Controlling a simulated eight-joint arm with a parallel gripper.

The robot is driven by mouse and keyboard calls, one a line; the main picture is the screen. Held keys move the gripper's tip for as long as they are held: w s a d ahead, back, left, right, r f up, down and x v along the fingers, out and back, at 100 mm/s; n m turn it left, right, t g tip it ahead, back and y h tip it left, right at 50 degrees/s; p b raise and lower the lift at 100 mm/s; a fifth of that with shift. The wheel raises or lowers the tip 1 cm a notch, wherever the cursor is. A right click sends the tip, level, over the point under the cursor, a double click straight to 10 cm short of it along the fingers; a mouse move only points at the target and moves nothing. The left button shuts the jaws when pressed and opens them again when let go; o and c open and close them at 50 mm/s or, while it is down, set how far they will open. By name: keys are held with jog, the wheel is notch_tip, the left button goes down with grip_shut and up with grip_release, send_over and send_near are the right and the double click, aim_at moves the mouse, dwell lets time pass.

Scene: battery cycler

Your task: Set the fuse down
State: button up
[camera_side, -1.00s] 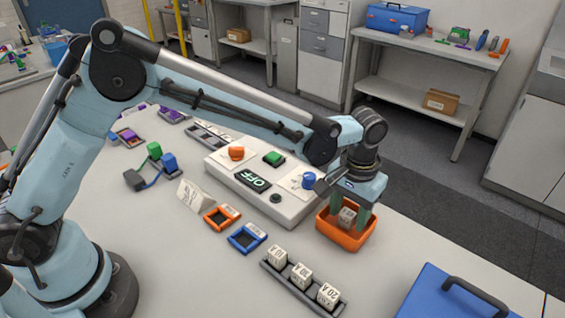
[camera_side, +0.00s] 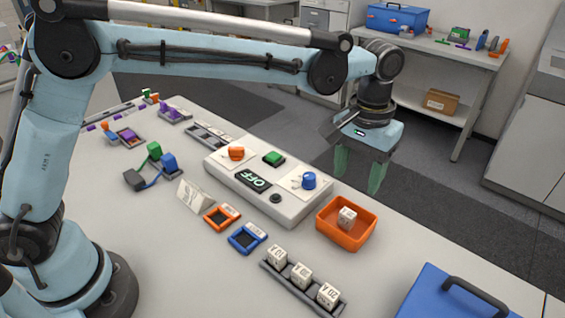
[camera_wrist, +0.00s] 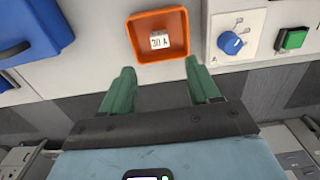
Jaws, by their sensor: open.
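A white fuse (camera_side: 347,217) lies inside the orange tray (camera_side: 345,243), near its middle, at the right end of the cycler box. In the wrist view the fuse (camera_wrist: 159,41), with "20 A" or similar on its face, sits in the orange tray (camera_wrist: 160,57). My gripper (camera_side: 360,180) is open and empty, raised above and behind the tray. Its green fingers (camera_wrist: 162,85) stand well apart in the wrist view, with nothing between them. Several white fuses (camera_side: 302,274) stand in the grey rack in front of the tray.
The cycler box (camera_side: 225,174) has orange and blue knobs, a green button and a display reading "OFF". Orange (camera_side: 222,217) and blue (camera_side: 247,238) framed sockets lie in front of it. A blue case (camera_side: 440,300) is at the front right.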

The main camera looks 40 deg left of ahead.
jog(key=s+a+r+t, duration=0.2)
jog(key=s+a+r, duration=0.1)
jog(key=a, duration=0.3)
jog(key=s+a+r+t, duration=0.1)
jog(key=s+a+r, duration=0.15)
jog(key=a, duration=0.45)
jog(key=s+a+f+t, duration=0.4)
jog(key=s+a, duration=0.5)
jog(key=shift+a+f, duration=0.15)
jog(key=shift+a, duration=0.1)
